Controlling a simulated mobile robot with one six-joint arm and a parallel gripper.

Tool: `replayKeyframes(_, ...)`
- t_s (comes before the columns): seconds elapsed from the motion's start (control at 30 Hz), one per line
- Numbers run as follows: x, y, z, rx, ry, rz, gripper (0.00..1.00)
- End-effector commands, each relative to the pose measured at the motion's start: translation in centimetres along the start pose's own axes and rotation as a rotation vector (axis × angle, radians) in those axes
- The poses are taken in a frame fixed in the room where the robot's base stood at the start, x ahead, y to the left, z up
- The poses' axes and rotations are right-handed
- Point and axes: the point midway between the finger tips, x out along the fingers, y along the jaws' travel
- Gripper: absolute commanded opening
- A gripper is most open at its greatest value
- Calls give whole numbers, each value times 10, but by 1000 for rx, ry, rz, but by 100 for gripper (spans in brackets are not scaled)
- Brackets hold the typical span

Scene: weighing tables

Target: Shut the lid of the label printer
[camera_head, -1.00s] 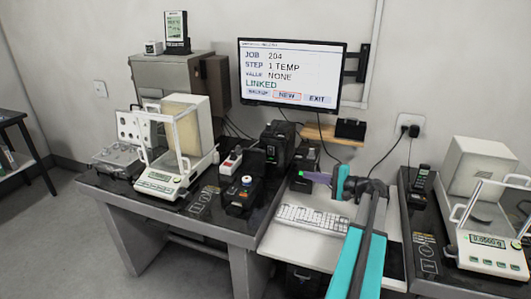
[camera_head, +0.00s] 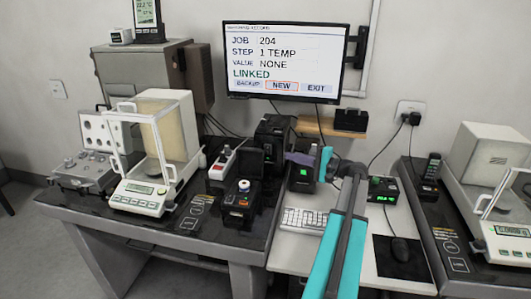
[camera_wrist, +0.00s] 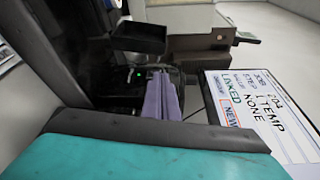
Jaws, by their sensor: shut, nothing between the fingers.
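The label printer (camera_head: 236,204) is a small black box on the left table, with an orange mark on its front and a white round piece on top. Its dark lid (camera_head: 256,161) stands raised at the back; a dark panel in the wrist view (camera_wrist: 140,38) looks like this lid. My gripper (camera_head: 290,157) has purple fingers, pointing left, to the right of the lid and apart from it. In the wrist view the fingers (camera_wrist: 160,97) lie together, empty. My teal arm crosses the right desk.
A black device with a green light (camera_head: 301,177) stands just below my gripper. A tall black unit (camera_head: 272,138) is behind. A red-switched white block (camera_head: 222,163) and a balance (camera_head: 150,165) stand left. The monitor (camera_head: 285,60) is above; the keyboard (camera_head: 304,220) lies in front.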

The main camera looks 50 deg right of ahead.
Motion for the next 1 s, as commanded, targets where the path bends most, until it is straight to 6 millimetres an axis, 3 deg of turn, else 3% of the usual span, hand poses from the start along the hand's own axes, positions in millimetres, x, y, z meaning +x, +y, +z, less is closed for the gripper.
replayKeyframes(0.53,10,-1,1,0,-2,0,0)
replayKeyframes(1.0,70,-2,1,0,-5,0,0)
